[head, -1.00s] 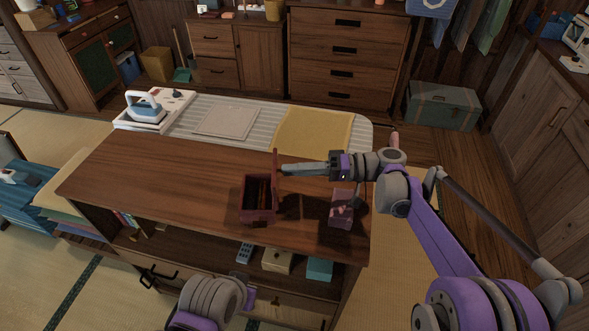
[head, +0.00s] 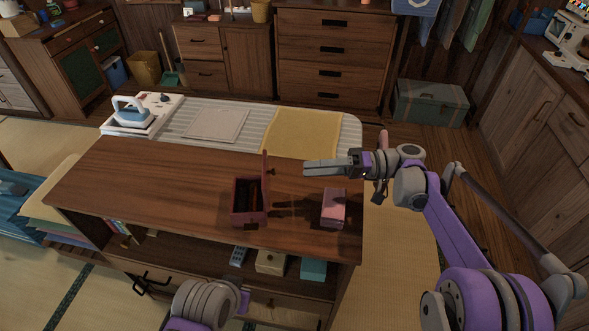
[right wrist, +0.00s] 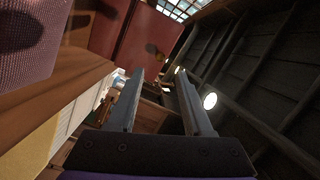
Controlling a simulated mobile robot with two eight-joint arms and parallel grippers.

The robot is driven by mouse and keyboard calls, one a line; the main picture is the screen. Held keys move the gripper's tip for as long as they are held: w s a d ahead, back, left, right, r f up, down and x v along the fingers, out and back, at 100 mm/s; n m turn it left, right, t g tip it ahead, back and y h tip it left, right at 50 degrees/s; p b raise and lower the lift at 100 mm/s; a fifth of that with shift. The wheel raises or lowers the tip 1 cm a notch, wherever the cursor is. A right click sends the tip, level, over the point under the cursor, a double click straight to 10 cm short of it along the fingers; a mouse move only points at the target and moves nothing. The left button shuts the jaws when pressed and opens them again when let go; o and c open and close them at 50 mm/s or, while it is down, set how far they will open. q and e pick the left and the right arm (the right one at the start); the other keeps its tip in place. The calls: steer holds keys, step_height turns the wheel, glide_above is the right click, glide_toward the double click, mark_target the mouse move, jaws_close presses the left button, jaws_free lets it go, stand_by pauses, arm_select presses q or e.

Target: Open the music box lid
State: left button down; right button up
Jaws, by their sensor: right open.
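The music box (head: 249,216) is a small dark red box on the wooden counter. Its lid (head: 265,181) stands upright along the box's right side, and the dark interior shows. My right gripper (head: 306,169) is open and empty, to the right of the lid with a gap between them. In the right wrist view, my right gripper (right wrist: 160,72) has its two fingers spread with nothing between them, and a red panel, apparently the lid (right wrist: 128,45), is beyond them. My left arm shows at the bottom of the head view, but its gripper is not visible.
A pink box (head: 333,208) stands on the counter (head: 160,185) right of the music box, near the right edge. Behind the counter are a yellow cloth (head: 302,133) and an iron (head: 132,111). The counter's left part is clear.

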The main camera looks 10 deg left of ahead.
steer(key=shift+v, duration=1.85)
steer(key=shift+s+r, duration=0.15)
steer(key=shift+s, duration=0.1)
steer(key=s+m+t+h, duration=0.1)
steer(key=s+m+t+h+p, duration=0.1)
steer(key=s, duration=0.1)
steer(key=s+m+h+p, duration=0.1)
steer(key=s, duration=0.1)
steer(key=shift+d+t+h, duration=0.4)
steer(key=s+d+f+m+t+h+p, duration=0.2)
steer(key=s+d+h, duration=0.4)
steer(key=s+d, duration=0.3)
steer(key=s+d+f+m+t+h+p, duration=0.2)
steer(key=s+d+f+t+h+p, duration=0.2)
steer(key=s+d+h, duration=0.3)
steer(key=s+d+f+t, duration=0.1)
steer(key=s+d, duration=0.2)
steer(key=shift+s+d+f+m, duration=0.15)
steer(key=shift+s+d+m, duration=0.1)
steer(key=shift+d+m, duration=0.05)
